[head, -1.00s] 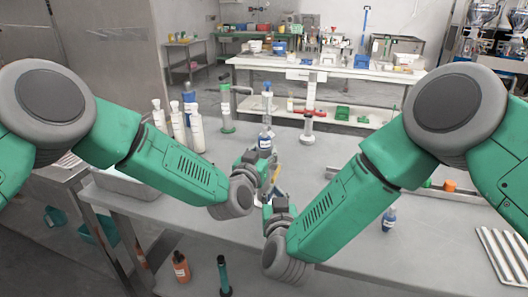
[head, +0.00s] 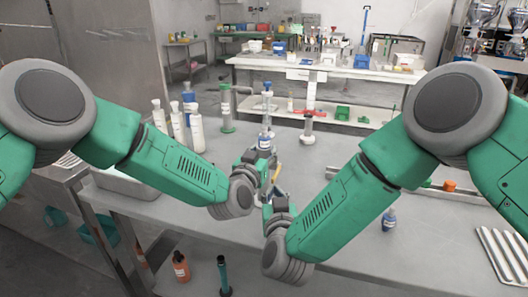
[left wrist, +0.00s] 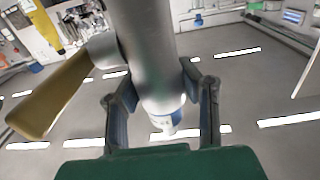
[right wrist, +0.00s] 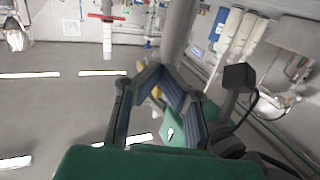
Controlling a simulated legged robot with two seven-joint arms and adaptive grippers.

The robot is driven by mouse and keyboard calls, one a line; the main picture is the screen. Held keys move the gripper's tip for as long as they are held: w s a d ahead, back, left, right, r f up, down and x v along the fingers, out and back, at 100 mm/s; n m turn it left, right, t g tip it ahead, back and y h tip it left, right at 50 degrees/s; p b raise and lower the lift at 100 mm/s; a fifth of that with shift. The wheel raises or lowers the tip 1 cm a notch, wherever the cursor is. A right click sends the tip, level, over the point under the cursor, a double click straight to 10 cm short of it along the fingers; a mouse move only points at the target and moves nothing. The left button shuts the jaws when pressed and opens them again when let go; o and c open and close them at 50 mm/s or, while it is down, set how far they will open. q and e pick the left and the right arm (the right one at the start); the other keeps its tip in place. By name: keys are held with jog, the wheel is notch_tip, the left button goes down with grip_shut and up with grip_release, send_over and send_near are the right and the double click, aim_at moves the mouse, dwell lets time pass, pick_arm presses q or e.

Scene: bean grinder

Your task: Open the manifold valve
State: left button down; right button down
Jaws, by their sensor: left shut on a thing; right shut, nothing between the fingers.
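In the left wrist view a grey metal pipe (left wrist: 145,50) with a white and blue end runs between the fingers of my left gripper (left wrist: 160,100), which is shut on it. A yellow lever (left wrist: 55,95) sticks out to the left of this pipe. In the head view my left gripper (head: 264,165) is at the pipe, just below a blue-labelled part (head: 265,143). My right gripper (head: 278,203) is lower and nearer, shut and empty. In the right wrist view its fingers (right wrist: 165,72) meet in front of a grey pipe (right wrist: 178,30). The arms partly hide the lever.
A red-handled stand (head: 308,128) and a green stand (head: 227,108) stand behind on the grey table (head: 335,215). White bottles (head: 197,132) are at the back left. A small blue bottle (head: 389,219) stands at right. An orange bottle (head: 181,266) is below the table's front edge.

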aim_at(276, 176)
jog(key=shift+r, duration=0.15)
jog(key=shift+s+r, duration=0.1)
jog(key=shift+r, duration=1.3)
jog(key=shift+w+d+r, duration=0.1)
jog(key=shift+w+r, duration=0.2)
jog(key=shift+r, duration=0.6)
